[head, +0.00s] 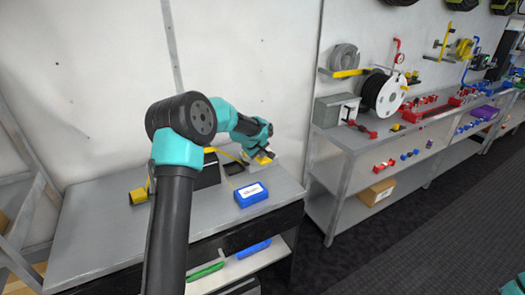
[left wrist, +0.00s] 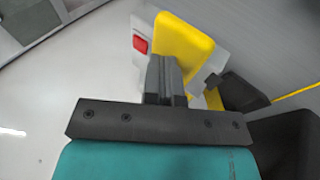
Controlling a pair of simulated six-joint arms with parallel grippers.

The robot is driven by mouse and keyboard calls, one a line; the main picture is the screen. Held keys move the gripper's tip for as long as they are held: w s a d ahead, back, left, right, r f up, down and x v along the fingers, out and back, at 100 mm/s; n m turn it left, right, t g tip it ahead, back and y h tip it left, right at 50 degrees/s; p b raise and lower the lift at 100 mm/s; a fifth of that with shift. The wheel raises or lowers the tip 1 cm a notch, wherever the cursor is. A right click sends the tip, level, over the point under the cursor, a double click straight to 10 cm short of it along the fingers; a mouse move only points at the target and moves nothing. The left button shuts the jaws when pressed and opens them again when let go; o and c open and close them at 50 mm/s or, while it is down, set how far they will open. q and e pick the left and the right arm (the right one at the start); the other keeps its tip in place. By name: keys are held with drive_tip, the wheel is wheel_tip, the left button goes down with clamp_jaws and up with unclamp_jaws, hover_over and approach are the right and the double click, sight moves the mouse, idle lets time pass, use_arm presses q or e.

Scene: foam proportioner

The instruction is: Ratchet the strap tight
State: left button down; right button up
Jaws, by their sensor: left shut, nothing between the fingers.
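The ratchet (head: 263,160) sits at the back right of the grey bench, with a yellow handle and a grey body. In the left wrist view its yellow handle (left wrist: 185,45) stands just beyond my fingertips, with a red button (left wrist: 140,44) beside it. My left gripper (head: 270,152) is shut and empty, right at the handle; it also shows in the left wrist view (left wrist: 165,72). I cannot tell whether the fingers touch the handle. A thin yellow strap (left wrist: 297,91) runs off to the right in the wrist view.
A blue box (head: 251,194) with a white label lies near the bench's (head: 220,212) front. A dark box (head: 207,172) and a yellow piece (head: 139,195) stand behind my left arm. A grey shelf unit (head: 345,140) with a hose reel (head: 384,94) stands to the right.

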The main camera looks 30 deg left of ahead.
use_arm(q)
drive_tip(key=shift+r, duration=0.1)
drive_tip(key=shift+w+a+r, duration=0.15)
drive_tip(key=shift+a+r, duration=0.1)
drive_tip(key=shift+r, duration=0.55)
drive_tip(key=shift+w+a+r, duration=0.2)
drive_tip(key=shift+a+r, duration=0.1)
drive_tip(key=shift+r, duration=0.55)
drive_tip(key=shift+w+a+r, duration=0.15)
drive_tip(key=shift+a+r, duration=0.1)
drive_tip(key=shift+r, duration=0.55)
drive_tip(key=shift+w+a+r, duration=0.15)
drive_tip(key=shift+a+r, duration=0.1)
drive_tip(key=shift+r, duration=0.55)
drive_tip(key=shift+w+a+r, duration=0.15)
drive_tip(key=shift+a+r, duration=0.05)
drive_tip(key=shift+r, duration=0.55)
drive_tip(key=shift+w+a+r, duration=0.15)
drive_tip(key=shift+a+r, duration=0.1)
drive_tip(key=shift+r, duration=0.55)
drive_tip(key=r, duration=0.2)
drive_tip(key=a+r, duration=0.1)
drive_tip(key=shift+w+r, duration=0.3)
drive_tip(key=shift+w, duration=0.05)
drive_tip(key=shift+f, duration=0.1)
